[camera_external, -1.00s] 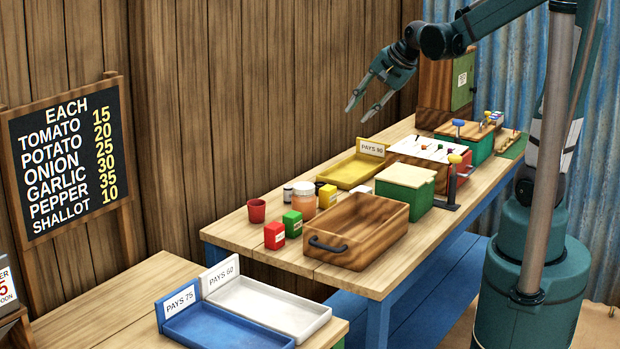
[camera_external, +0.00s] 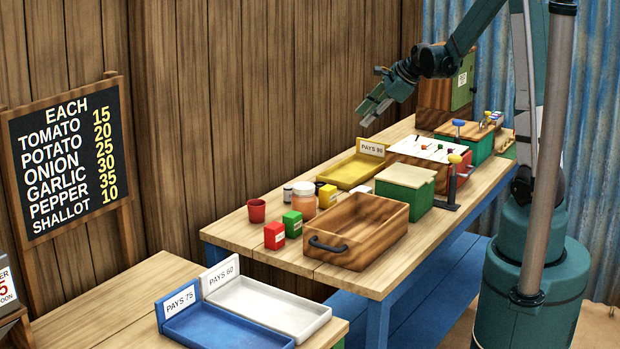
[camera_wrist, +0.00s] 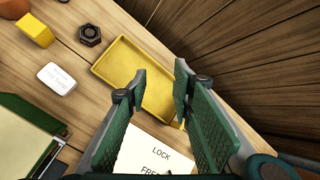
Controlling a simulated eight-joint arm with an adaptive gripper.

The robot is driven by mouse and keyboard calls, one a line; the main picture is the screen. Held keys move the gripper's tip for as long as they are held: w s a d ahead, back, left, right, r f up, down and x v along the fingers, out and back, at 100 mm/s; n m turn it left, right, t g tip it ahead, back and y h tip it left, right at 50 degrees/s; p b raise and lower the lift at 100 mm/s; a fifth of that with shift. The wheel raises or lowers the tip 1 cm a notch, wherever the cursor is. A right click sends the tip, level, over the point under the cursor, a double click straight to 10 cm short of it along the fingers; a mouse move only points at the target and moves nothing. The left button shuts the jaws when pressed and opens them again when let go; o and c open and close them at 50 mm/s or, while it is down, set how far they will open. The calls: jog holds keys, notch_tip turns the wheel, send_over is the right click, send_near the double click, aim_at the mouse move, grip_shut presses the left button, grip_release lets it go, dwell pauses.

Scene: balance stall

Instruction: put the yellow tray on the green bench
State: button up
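The yellow tray (camera_external: 345,174) lies on the blue-legged table, near the wooden wall, with a "PAYS 90" card at its back end. It also shows in the wrist view (camera_wrist: 117,63), with its right part partly hidden by my fingers. My gripper (camera_external: 371,114) is above the tray's far end, apart from it. In the wrist view my gripper (camera_wrist: 160,80) has its two fingers spread with nothing between them. The near table (camera_external: 95,312) shows a sliver of green under its right end; it seems to be the green bench. Most of its frame is hidden.
A blue tray (camera_external: 225,330) and a white tray (camera_external: 270,306) occupy the near table's right side; bare wood lies left. Around the yellow tray stand a yellow box (camera_external: 327,197), a green box (camera_external: 404,187) and a white-topped lock board (camera_external: 425,150). A wooden crate (camera_external: 352,257) stands nearer.

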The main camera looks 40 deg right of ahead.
aim_at(416, 123)
jog(key=d+f+m, duration=0.2)
jog(key=d+f, duration=0.1)
jog(key=d, duration=0.2)
jog(key=d+f+m, duration=0.3)
jog(key=d, duration=0.2)
jog(key=d+f+m+t, duration=0.1)
jog(key=d+f+m, duration=0.2)
jog(key=d, duration=0.3)
jog(key=shift+w+f, duration=0.2)
jog(key=shift+x, duration=1.35)
jog(key=shift+w+a, duration=0.1)
jog(key=shift+b+x, duration=0.45)
jog(key=shift+x, duration=2.05)
grip_shut()
